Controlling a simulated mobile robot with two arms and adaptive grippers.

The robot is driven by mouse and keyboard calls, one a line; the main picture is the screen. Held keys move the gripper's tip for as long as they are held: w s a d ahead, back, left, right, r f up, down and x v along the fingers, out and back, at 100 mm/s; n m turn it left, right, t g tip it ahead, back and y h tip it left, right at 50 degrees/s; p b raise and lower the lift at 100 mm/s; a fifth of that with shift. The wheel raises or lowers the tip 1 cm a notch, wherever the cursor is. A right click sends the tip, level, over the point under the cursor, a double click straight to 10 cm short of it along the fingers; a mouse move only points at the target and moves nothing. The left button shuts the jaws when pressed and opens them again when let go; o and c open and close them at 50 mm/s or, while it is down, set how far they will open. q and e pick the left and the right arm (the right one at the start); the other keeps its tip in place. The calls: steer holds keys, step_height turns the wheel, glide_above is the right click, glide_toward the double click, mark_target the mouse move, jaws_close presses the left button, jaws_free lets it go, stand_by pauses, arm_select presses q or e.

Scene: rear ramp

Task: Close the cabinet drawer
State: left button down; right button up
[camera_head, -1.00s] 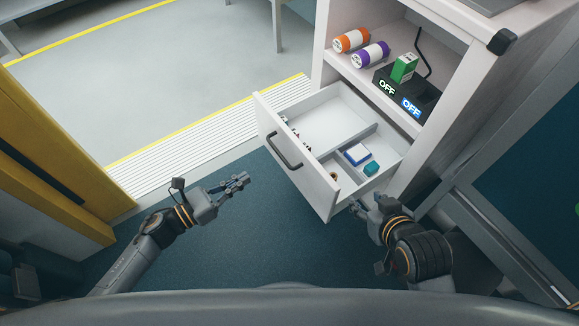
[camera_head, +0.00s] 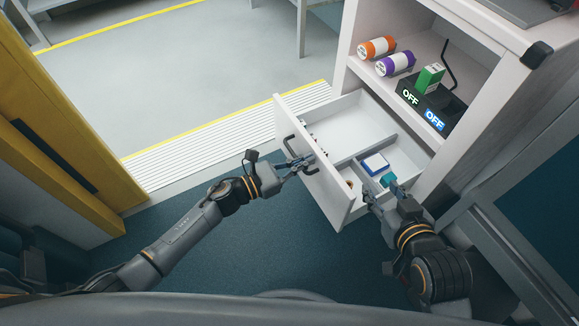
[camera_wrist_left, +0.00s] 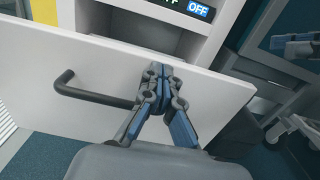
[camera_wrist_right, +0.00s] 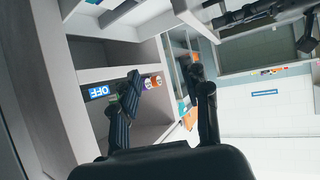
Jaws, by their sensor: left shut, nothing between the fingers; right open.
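The white cabinet drawer (camera_head: 321,184) stands pulled out of the white cabinet (camera_head: 466,60), with a dark bar handle (camera_head: 297,151) on its front. Its divided inside holds a blue-and-white box (camera_head: 375,164) and a teal item (camera_head: 388,180). My left gripper (camera_head: 303,165) is shut and empty, at the drawer front by the handle. In the left wrist view its fingertips (camera_wrist_left: 160,72) are in front of the white panel, right of the handle (camera_wrist_left: 90,93); contact is unclear. My right gripper (camera_head: 383,193) is open at the drawer's right side. It also shows open in the right wrist view (camera_wrist_right: 165,80).
The shelf above the drawer holds an orange-and-white bottle (camera_head: 377,47), a purple-and-white bottle (camera_head: 395,64), a green box (camera_head: 430,78) and a black unit with OFF labels (camera_head: 425,104). A yellow panel (camera_head: 60,130) stands left. Floor before the drawer is clear.

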arm_select(q)
steer(key=shift+w+d, duration=0.15)
steer(key=shift+d, duration=0.1)
arm_select(e)
steer(key=shift+w+r, duration=0.1)
steer(key=shift+r, duration=0.05)
arm_select(q)
steer(key=shift+w+d, duration=0.1)
